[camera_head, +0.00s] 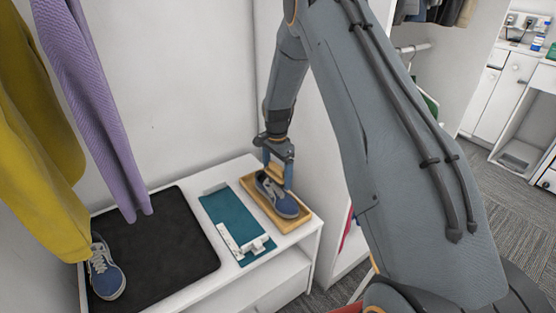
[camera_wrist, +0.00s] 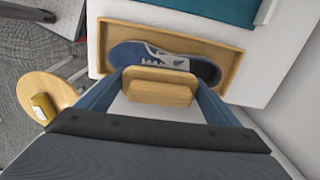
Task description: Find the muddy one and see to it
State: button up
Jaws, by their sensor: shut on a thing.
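My gripper (camera_head: 277,168) points down over the shallow wooden tray (camera_head: 302,221) at the right end of the white bench. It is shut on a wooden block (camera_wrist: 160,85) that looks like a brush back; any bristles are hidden. A blue shoe (camera_head: 281,203) lies in the tray under the gripper, and it also shows in the wrist view (camera_wrist: 130,55). Whether the block touches the shoe I cannot tell. A second blue shoe (camera_head: 106,277) with pale laces stands on the black mat (camera_head: 165,240) at the left. No mud is clear on either shoe.
A teal mat (camera_head: 226,215) with a white rack-like item (camera_head: 246,243) lies between the black mat and tray. Yellow (camera_head: 40,150) and purple (camera_head: 95,100) garments hang at the left. A white panel stands right of the tray. A round wooden stool (camera_wrist: 62,88) shows in the wrist view.

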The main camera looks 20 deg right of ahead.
aim_at(277, 166)
jog(key=shift+s+r, duration=0.15)
jog(key=shift+r, duration=0.6)
jog(key=shift+r+p, duration=1.3)
jog(key=shift+r, duration=1.1)
